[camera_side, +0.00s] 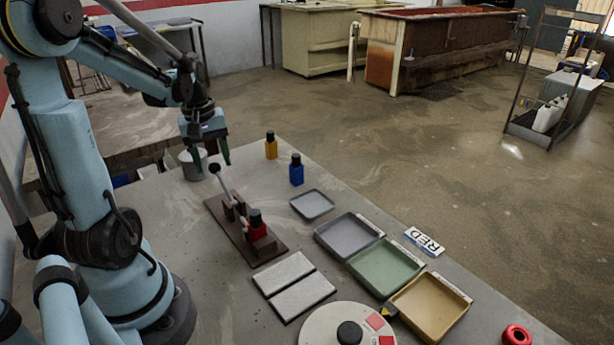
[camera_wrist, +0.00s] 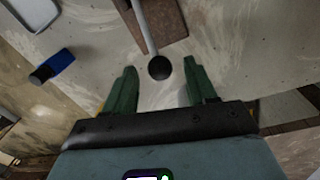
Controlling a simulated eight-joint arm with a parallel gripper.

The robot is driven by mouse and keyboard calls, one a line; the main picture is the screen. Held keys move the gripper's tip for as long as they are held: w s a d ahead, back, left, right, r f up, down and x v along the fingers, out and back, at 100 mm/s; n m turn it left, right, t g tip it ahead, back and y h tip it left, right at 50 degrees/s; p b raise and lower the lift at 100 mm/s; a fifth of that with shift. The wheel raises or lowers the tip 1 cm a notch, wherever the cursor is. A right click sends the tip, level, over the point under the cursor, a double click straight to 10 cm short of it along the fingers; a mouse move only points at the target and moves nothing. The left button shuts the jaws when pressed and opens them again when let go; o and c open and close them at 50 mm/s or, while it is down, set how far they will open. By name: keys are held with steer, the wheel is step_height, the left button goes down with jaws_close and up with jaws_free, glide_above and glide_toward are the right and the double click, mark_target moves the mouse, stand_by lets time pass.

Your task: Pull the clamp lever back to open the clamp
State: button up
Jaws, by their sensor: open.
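The clamp sits on a dark brown base board (camera_side: 224,218) on the grey table. Its lever (camera_side: 224,186) slants up and away from the clamp and ends in a black ball knob (camera_side: 214,168). A red piece with a black top (camera_side: 256,226) is at the clamp's near end. My gripper (camera_side: 210,162) is above the table by the knob. In the wrist view the green fingers (camera_wrist: 158,86) are spread apart, with the knob (camera_wrist: 160,67) showing between and just beyond their tips. Whether the fingers touch the knob cannot be told, but a gap shows on both sides.
A yellow bottle (camera_side: 271,147) and a blue bottle (camera_side: 296,171) stand beyond the clamp. A grey pot (camera_side: 190,168) stands behind my gripper. A small grey tray (camera_side: 312,205), several coloured trays, two pale plates (camera_side: 303,297) and a round dial (camera_side: 318,330) lie to the right and front.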

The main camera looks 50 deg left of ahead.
steer(key=shift+f, duration=0.45)
jaws_close()
